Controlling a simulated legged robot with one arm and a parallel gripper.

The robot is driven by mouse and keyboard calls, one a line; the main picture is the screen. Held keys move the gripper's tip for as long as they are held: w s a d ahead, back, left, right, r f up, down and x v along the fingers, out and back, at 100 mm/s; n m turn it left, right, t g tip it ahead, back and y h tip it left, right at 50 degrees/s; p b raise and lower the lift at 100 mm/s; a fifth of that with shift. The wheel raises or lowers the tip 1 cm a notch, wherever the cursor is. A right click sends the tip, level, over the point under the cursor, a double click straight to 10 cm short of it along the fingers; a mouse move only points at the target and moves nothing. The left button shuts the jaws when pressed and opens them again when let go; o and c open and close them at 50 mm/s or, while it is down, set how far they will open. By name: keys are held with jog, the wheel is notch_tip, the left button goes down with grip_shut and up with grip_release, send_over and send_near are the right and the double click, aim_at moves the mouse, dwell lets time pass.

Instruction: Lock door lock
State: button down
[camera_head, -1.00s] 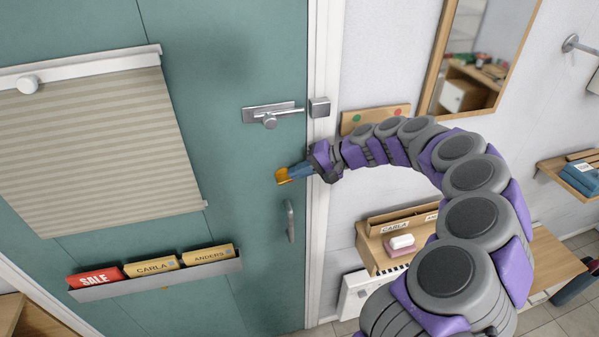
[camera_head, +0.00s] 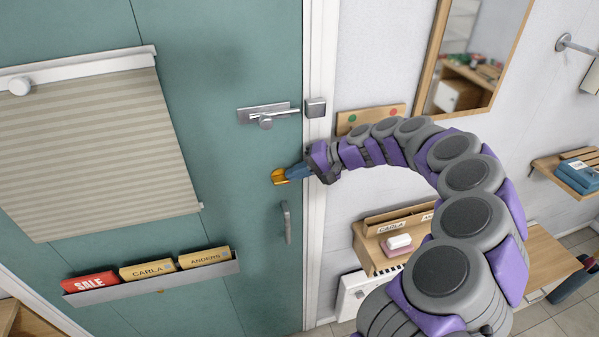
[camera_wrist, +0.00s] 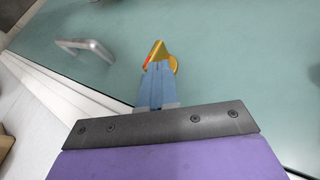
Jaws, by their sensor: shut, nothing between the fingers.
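The teal door (camera_head: 215,170) stands closed against its white frame. A brass-coloured piece that looks like the door lock's turn (camera_head: 279,176) is on the door between the silver bolt and the pull handle. In the wrist view the lock (camera_wrist: 172,64) shows a rounded base and a wedge-shaped tab with a red mark. My gripper (camera_head: 295,171) has blue fingers, shut with nothing between them. In the wrist view the fingers (camera_wrist: 157,84) reach the lock's near side and partly cover it. I cannot tell whether they touch it.
A silver sliding bolt (camera_head: 266,121) sits above the lock, with its catch (camera_head: 316,107) on the frame. A pull handle (camera_head: 287,222) is below, and also in the wrist view (camera_wrist: 85,47). A blind (camera_head: 100,150) and a card rack (camera_head: 150,278) are left. A wooden shelf (camera_head: 366,262) is right.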

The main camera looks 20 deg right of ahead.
notch_tip(320, 180, up, 5)
jog(key=shift+s+d+f+p, duration=0.1)
jog(key=shift+s+f+p, duration=0.05)
jog(key=shift+p, duration=0.9)
jog(key=f+v, duration=0.1)
jog(key=v, duration=0.8)
jog(key=shift+s+d, duration=0.2)
jog(key=shift+d, duration=0.3)
jog(key=s+a+f+n+g+h+b, duration=0.1)
jog(key=s+a+n+g+h+b, duration=0.3)
jog(key=s+a, duration=1.35)
jog(key=s+d+f+g+h+b, duration=0.1)
jog(key=s+d+f+h, duration=0.2)
jog(key=s+f, duration=0.3)
jog(key=s+d+f+g+h+b, duration=0.1)
jog(key=s+f, duration=0.6)
jog(key=s, duration=0.7)
jog(key=shift+d+n+g+h, duration=0.4)
jog(key=shift+d+h, duration=0.5)
jog(key=shift+h, duration=0.3)
